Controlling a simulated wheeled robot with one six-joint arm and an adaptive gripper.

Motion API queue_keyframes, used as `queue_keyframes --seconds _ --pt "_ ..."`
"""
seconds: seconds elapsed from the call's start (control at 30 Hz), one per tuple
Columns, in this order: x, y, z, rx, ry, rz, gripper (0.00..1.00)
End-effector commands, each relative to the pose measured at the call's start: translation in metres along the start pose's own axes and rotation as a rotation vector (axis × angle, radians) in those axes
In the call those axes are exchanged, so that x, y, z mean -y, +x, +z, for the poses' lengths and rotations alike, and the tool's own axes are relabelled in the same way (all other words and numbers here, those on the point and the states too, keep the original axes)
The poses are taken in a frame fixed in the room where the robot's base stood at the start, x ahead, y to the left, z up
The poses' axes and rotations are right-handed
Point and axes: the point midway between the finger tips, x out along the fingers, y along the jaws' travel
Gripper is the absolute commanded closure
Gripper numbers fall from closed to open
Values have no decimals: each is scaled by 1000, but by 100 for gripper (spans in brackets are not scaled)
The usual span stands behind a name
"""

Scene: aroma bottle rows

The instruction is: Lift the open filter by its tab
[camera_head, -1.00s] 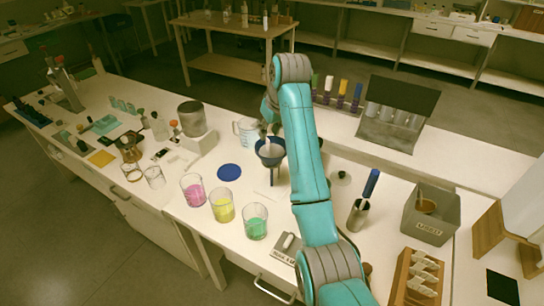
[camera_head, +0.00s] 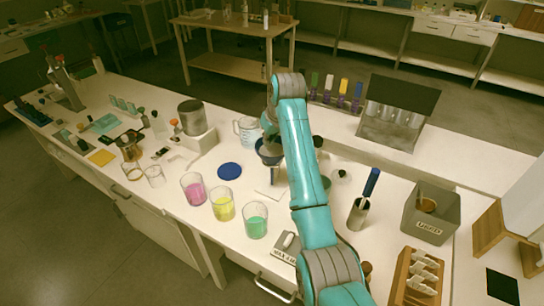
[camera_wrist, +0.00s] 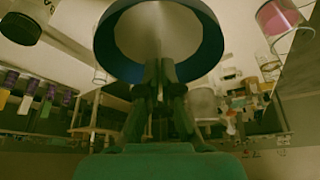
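The blue-rimmed funnel (camera_head: 264,157) stands on the bench in the head view, largely covered by my arm. In the wrist view the blue rim (camera_wrist: 213,38) fills the top middle. A pale, smooth surface that looks like the open filter (camera_wrist: 150,30) lines the inside of the rim. I cannot make out its tab. My gripper (camera_wrist: 161,68) is at the near edge of the rim, its two fingertips close together. Whether they hold the tab or have a small gap is unclear. In the head view my gripper is hidden at the funnel.
Beakers of pink (camera_head: 193,188), yellow (camera_head: 222,204) and green (camera_head: 255,221) liquid stand in front of the funnel. A blue disc (camera_head: 229,171) lies to its left and a clear jug (camera_head: 247,131) stands behind it. A metal cup (camera_head: 358,215) and grey bin (camera_head: 430,213) are right.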

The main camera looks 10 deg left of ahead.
Motion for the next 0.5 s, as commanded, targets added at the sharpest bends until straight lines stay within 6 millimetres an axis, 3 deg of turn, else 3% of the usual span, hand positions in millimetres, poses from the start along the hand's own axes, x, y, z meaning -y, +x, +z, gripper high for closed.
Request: queue_keyframes --seconds 0.37,0.5 --pt "0 -1 0 0 0 0 100" --pt "0 -12 -6 -2 0 1 100"
